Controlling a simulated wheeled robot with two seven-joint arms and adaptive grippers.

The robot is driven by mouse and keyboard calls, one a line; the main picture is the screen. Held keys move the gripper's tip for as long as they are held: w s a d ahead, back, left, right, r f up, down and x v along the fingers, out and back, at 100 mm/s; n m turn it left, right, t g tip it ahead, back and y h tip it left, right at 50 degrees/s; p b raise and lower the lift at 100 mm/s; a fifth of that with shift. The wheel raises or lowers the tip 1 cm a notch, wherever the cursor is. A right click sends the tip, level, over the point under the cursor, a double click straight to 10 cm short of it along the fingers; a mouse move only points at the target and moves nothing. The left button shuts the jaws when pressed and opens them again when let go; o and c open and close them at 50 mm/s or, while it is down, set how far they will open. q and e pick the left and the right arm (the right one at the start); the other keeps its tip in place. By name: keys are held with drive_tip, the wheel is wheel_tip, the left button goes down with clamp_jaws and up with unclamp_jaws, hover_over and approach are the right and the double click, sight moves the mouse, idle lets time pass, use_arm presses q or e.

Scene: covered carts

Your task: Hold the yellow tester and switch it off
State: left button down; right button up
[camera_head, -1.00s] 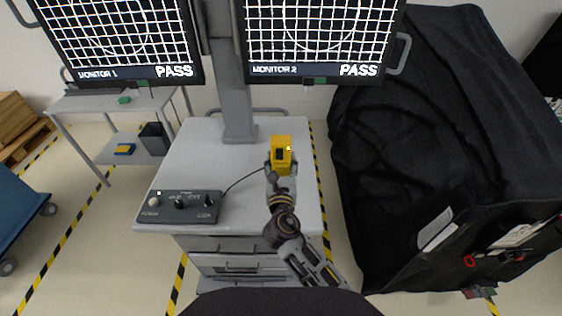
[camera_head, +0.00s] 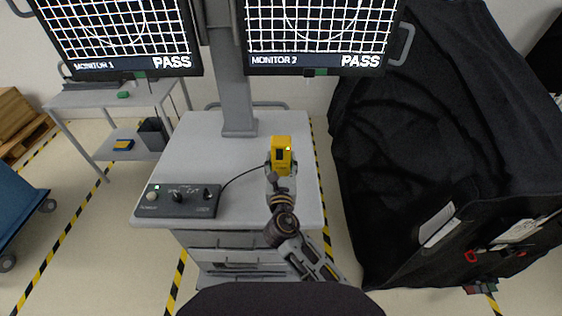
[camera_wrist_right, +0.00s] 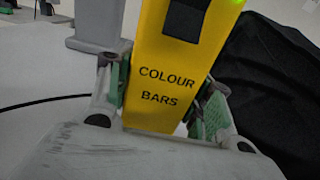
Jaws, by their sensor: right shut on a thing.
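The yellow tester (camera_head: 281,146) is held upright above the right part of the cart top. It has a dark patch on its face and a small light near its top edge. In the right wrist view the tester (camera_wrist_right: 172,80) reads "COLOUR BARS", with a dark window above the words and a green glow at its top corner. My right gripper (camera_head: 281,170) is shut on the lower part of the tester, one green-padded finger on each side in the wrist view (camera_wrist_right: 160,105). My left gripper is not in view.
A grey cart (camera_head: 215,150) carries a control box (camera_head: 178,201) with knobs and a cable. Two monitors (camera_head: 120,30) (camera_head: 318,30) show grids and "PASS". A black-covered cart (camera_head: 420,130) stands close on the right. A side table (camera_head: 105,97) is at left.

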drive_tip(key=shift+f+b, duration=0.5)
drive_tip(key=shift+f, duration=0.45)
idle(0.9)
